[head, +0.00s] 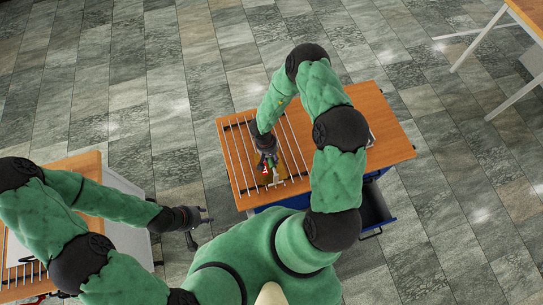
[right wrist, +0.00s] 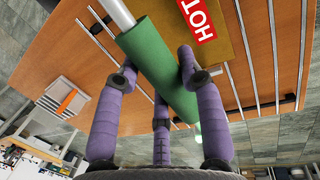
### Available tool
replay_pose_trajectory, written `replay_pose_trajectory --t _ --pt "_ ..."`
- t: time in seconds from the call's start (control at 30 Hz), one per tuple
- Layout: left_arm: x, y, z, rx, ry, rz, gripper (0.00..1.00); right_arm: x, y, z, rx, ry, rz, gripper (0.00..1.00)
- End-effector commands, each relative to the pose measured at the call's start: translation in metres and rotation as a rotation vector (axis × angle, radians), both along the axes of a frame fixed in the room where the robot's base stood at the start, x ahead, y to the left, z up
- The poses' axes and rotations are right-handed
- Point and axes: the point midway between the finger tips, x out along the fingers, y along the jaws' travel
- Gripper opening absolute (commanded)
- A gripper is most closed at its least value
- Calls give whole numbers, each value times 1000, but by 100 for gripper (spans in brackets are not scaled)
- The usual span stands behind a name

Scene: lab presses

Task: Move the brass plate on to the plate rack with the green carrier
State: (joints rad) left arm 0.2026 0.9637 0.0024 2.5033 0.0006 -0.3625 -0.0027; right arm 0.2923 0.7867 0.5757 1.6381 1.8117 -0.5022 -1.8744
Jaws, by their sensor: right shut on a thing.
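The brass plate (right wrist: 236,52) carries a red label reading HOT and lies over the silver rods of the plate rack (right wrist: 285,55). In the head view the rack (head: 240,165) is on the wooden tabletop, with the plate's red label (head: 265,170) near its front end. My right gripper (right wrist: 158,78) is shut on the green carrier (right wrist: 145,42), a green grip with a pale metal shaft. The joint between carrier and plate is outside the wrist view. In the head view my right gripper (head: 265,158) partly covers the plate. My left gripper (head: 200,222) is open and empty, left of this table.
A blue drawer unit (head: 375,207) sits under the rack's table, its drawer standing open. Another wooden table (head: 82,165) with rods (head: 22,278) is at the left, partly behind my left arm. A white-legged table (head: 490,38) is at the top right. Tiled floor lies between.

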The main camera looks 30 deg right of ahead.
Motion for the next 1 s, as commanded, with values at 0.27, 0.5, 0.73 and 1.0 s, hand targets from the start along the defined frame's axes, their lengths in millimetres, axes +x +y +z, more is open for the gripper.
replay_pose_trajectory --t 0.27,0.5,0.73,1.0 --pt "0 0 12 0 0 0 39 1 -1 11 -2 -3 0 0" --pt "0 0 20 0 0 0 39 1 -1 18 -2 -3 1 0" --pt "0 0 20 0 0 0 39 1 -1 19 -2 -3 1 0" --pt "0 0 20 0 0 0 39 1 -1 19 -2 -3 0 0"
